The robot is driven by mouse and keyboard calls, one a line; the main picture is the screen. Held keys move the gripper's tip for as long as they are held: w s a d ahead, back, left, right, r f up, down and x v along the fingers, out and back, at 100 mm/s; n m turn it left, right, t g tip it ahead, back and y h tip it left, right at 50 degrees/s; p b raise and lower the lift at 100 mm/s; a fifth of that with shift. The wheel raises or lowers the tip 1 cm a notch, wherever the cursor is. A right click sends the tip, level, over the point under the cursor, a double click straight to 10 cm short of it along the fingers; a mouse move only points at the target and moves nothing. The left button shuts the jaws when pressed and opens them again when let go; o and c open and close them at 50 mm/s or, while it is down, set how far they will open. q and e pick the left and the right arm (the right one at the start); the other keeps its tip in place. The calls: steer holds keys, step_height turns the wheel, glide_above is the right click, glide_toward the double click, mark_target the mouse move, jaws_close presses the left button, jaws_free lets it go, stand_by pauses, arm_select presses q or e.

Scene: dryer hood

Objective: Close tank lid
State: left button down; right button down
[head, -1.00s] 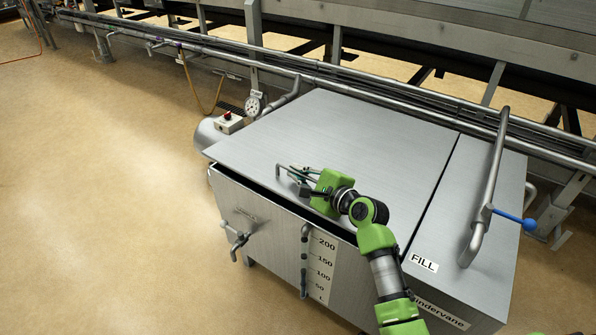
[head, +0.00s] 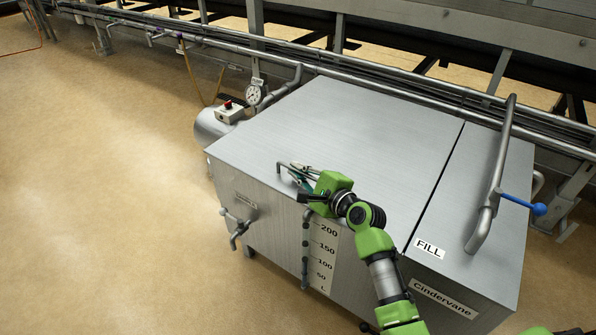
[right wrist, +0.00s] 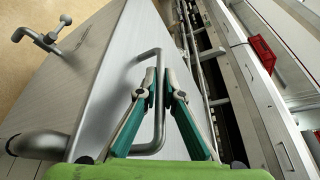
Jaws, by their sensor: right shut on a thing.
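The tank lid (head: 355,140) is a large flat grey metal plate on top of the steel tank (head: 262,230). It lies flat, with no gap visible along its front edge. My right gripper (head: 283,168) is at the lid's handle near the front edge. In the right wrist view the lid (right wrist: 120,95) spreads under the fingers, and the bent-bar handle (right wrist: 160,120) runs between the fingertips (right wrist: 150,75). The right gripper is shut on this handle. My left gripper does not show.
A bent pipe with a blue lever (head: 523,204) stands on the fixed FILL panel at the right. A gauge (head: 254,95) and a box with a red button (head: 229,112) are behind the left corner. A tap (head: 237,226) sticks out from the tank's side. Open floor lies left.

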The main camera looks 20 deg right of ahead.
steer(key=shift+s+f, duration=0.25)
steer(key=shift+f, duration=0.5)
steer(key=c, duration=2.2)
jaws_free()
steer(key=shift+o, duration=0.2)
steer(key=shift+s, duration=0.15)
steer(key=v, duration=0.7)
steer(key=r+v, duration=0.1)
steer(key=v, duration=0.3)
steer(key=shift+s+d+r, duration=0.15)
steer(key=shift+s+r, duration=0.05)
